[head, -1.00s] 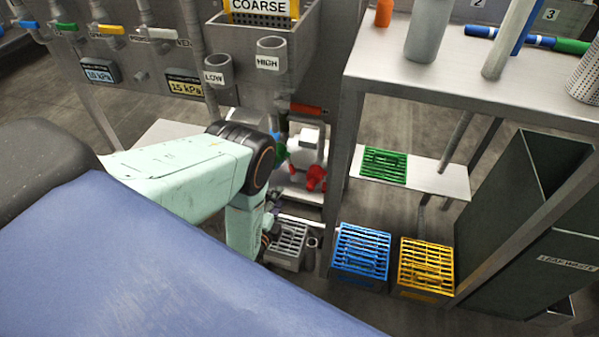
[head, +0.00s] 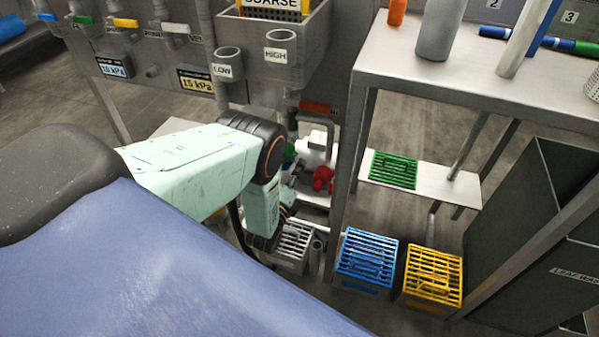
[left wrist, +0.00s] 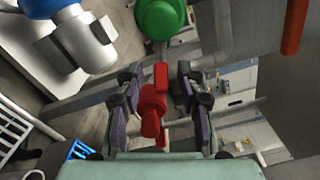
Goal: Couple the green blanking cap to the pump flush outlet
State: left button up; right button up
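A green round part (left wrist: 160,18), which may be the green blanking cap, is at the top of the left wrist view beside a grey pipe. A small green part shows beside the white pump body (head: 316,150) in the head view (head: 289,152). A red knobbed part (left wrist: 153,103) lies in line between the fingers of my left gripper (left wrist: 156,88), with gaps on both sides. The gripper is open; its depth relative to the red part is unclear. Red also shows at the pump in the head view (head: 322,178). My left forearm hides part of the pump area. I cannot identify the flush outlet.
A steel table (head: 400,80) with its leg stands right of the pump. A low shelf carries a green grate (head: 393,170). Grey (head: 293,243), blue (head: 366,257) and yellow (head: 433,277) crates stand on the floor. A silver cylinder (left wrist: 88,43) with blue shows in the wrist view.

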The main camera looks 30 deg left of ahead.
pick_arm(q)
jog(key=shift+x, duration=0.85)
jog(key=shift+c, duration=0.3)
jog(key=shift+d, duration=0.1)
grip_shut()
